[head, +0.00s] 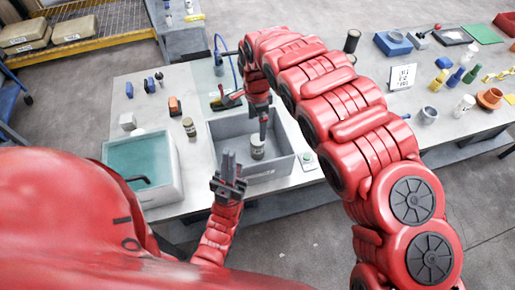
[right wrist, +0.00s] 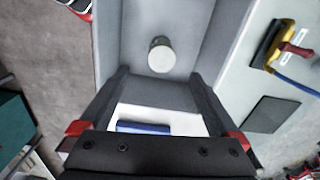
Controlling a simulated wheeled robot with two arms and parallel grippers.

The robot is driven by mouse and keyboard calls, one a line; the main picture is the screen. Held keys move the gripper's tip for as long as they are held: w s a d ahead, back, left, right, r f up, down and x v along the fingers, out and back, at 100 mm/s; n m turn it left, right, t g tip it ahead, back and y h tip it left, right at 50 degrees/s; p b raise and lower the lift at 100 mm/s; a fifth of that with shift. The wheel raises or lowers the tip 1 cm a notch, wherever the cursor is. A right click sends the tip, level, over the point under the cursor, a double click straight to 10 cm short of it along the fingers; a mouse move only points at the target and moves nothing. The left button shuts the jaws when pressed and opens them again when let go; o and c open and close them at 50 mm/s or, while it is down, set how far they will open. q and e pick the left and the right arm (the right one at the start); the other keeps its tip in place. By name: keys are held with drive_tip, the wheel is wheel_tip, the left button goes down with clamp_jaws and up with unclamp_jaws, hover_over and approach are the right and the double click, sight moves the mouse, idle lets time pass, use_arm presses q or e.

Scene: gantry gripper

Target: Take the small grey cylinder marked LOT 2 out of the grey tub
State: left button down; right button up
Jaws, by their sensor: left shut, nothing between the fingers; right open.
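The grey tub (head: 288,168) stands on the table in the middle of the head view; its wall also shows in the right wrist view (right wrist: 222,35). A small grey cylinder (head: 257,153) with a pale top stands upright inside it, and it also shows in the right wrist view (right wrist: 160,58). Its marking is too small to read. My right gripper (head: 263,130) points down over the tub, open and empty. In the right wrist view (right wrist: 158,76) the cylinder lies beyond the fingertips, apart from them. My left gripper (head: 230,162) is shut and empty, near the tub's front left corner.
A similar small cylinder (head: 189,127) stands on the table left of the tub. A teal-filled bin (head: 142,190) is at the left. A black and yellow tool (head: 226,100) lies behind the tub. Several bottles and parts crowd the right side of the table.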

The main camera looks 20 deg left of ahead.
sight(258, 141)
wheel_tip(258, 141, down, 4)
drive_tip(key=b, duration=0.2)
drive_tip(key=shift+w+a+f+b, duration=0.15)
drive_tip(key=shift+f+b, duration=0.1)
drive_tip(key=shift+b, duration=0.15)
drive_tip(key=shift+f+b, duration=0.75)
drive_tip(key=shift+b, duration=0.05)
drive_tip(key=shift+f+b, duration=0.55)
drive_tip(key=shift+w+d+f+p, duration=0.1)
drive_tip(key=shift+d+f+p, duration=0.1)
drive_tip(key=shift+f+p, duration=1.05)
drive_tip(key=shift+f, duration=0.35)
drive_tip(key=shift+c, duration=0.3)
clamp_jaws()
